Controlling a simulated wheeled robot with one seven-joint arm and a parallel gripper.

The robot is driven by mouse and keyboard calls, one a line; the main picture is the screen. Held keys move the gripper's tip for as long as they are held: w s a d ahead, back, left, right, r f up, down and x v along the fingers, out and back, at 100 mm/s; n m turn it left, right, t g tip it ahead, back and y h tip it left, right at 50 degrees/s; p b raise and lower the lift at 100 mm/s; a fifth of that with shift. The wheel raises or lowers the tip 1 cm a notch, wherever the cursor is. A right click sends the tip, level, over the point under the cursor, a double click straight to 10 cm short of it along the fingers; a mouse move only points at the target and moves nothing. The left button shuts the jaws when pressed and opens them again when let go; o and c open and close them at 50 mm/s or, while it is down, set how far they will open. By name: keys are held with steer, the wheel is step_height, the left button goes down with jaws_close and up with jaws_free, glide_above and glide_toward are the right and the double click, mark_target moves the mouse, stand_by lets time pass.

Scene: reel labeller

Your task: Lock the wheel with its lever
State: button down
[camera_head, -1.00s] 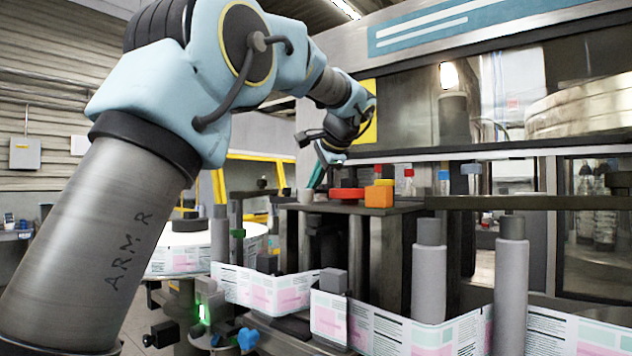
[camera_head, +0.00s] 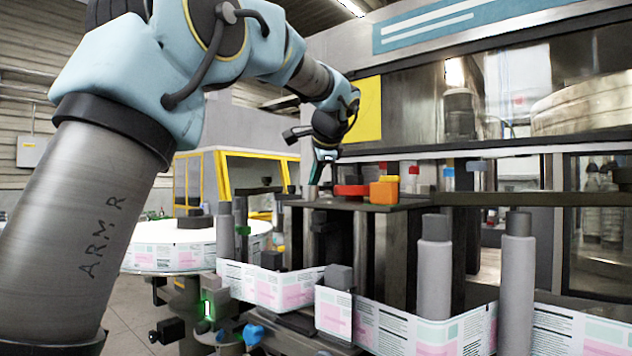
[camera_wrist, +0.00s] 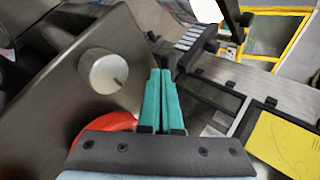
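A flat red disc (camera_head: 350,190), possibly the wheel, lies on a dark raised plate (camera_head: 410,205) beside an orange block (camera_head: 384,193). The disc also shows partly in the wrist view (camera_wrist: 92,133), overlapped by my gripper's mount. My gripper (camera_head: 315,183) points down at the plate's left end, left of the disc. In the wrist view its two teal fingers (camera_wrist: 161,75) lie side by side with only a thin line between them and nothing held. A round grey knob (camera_wrist: 103,72) with a dark mark is left of the fingertips. I cannot identify the lever with certainty.
A label web (camera_head: 265,288) runs around several grey rollers (camera_head: 434,270) in front. A reel table (camera_head: 165,248) stands at left. A blue knob (camera_head: 254,335) and green-lit sensor (camera_head: 208,305) are low in front. Machine housing (camera_head: 480,85) rises behind the plate.

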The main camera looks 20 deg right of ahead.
steer(key=shift+w+a+r+m+g+h+p, duration=0.15)
steer(key=shift+w+a+m+h+p, duration=0.15)
steer(key=shift+m+h, duration=0.2)
steer(key=shift+w+a+m+g+h+p, duration=0.2)
steer(key=shift+w+m+h+p, duration=0.2)
steer(key=shift+m, duration=0.2)
steer(key=shift+w+m+h+p, duration=0.25)
steer(key=shift+m+h+p, duration=0.15)
steer(key=shift+m, duration=0.2)
steer(key=shift+w+a+p, duration=0.1)
steer(key=shift+w+p, duration=0.35)
steer(key=shift+w, duration=0.15)
steer(key=shift+w+f, duration=0.1)
steer(key=shift+f, duration=0.1)
steer(key=shift+a, duration=0.1)
